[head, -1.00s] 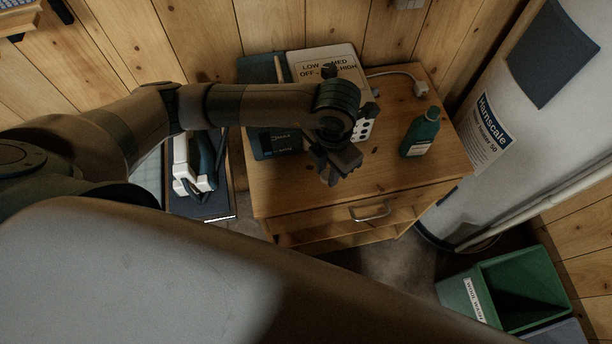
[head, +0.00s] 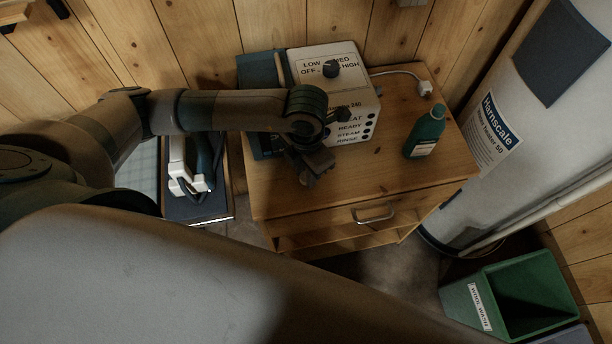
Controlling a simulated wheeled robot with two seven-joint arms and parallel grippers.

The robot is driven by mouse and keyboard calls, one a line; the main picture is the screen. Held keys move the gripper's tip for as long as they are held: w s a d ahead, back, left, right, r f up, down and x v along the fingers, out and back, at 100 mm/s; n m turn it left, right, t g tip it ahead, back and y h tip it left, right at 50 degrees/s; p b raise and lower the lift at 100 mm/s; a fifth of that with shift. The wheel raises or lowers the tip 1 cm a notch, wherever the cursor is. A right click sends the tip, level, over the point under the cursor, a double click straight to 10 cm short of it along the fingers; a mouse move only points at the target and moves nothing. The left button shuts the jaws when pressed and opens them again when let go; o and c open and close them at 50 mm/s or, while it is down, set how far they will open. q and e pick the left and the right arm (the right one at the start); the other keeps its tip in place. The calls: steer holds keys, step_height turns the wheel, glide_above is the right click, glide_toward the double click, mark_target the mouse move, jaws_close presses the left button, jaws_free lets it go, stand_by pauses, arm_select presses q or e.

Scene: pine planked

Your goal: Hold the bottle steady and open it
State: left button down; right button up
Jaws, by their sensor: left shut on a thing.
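A dark green bottle (head: 425,135) with a pale label stands upright on the right part of the wooden cabinet top. My right gripper is not in view.
The white control box (head: 330,72) with a knob stands at the cabinet's back, beside a dark teal book or folder (head: 258,66). A plug (head: 424,88) lies behind the bottle. A white heater tank (head: 520,150) and green bin (head: 525,290) are at right. The cabinet's front is clear.

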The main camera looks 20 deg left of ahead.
arm_select(q)
step_height(320, 180, down, 2)
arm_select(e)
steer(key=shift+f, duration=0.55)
arm_select(q)
steer(key=shift+b, duration=0.3)
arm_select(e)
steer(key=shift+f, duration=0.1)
arm_select(q)
steer(key=shift+f, duration=0.15)
steer(key=c, duration=1.5)
jaws_free()
steer(key=shift+o, duration=0.2)
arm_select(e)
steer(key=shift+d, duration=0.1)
arm_select(q)
step_height(320, 180, up, 12)
steer(key=p, duration=0.7)
steer(key=shift+r, duration=0.25)
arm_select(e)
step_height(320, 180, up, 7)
arm_select(q)
steer(key=shift+s, duration=0.1)
